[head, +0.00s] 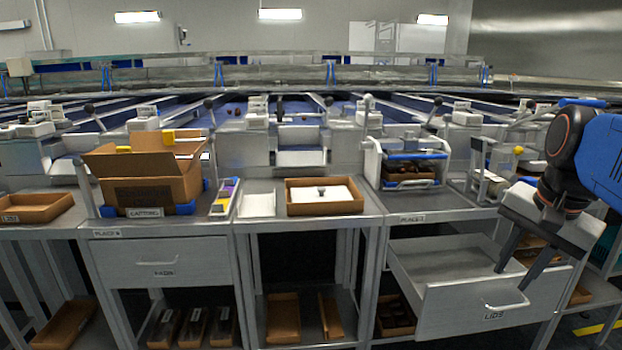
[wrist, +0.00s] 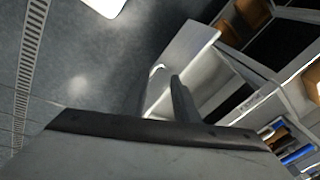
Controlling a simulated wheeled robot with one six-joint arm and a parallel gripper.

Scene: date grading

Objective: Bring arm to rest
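My gripper (head: 522,262) is at the right of the head view, hanging from my blue arm in front of the right bench. Its two dark fingers point down and stand apart with nothing between them. They overlap the open drawer labelled LIDS (head: 440,312) in the picture; whether they touch it I cannot tell. In the wrist view the fingers (wrist: 162,92) show from behind, with the drawer (wrist: 192,50) and its handle beyond them.
A cardboard carton (head: 150,185) stands on the left bench. A brown tray (head: 325,206) with a white sheet lies on the middle bench. A blue-handled device (head: 410,158) stands on the right bench. The left drawer (head: 157,262) is shut. Grey floor (wrist: 95,60) is clear.

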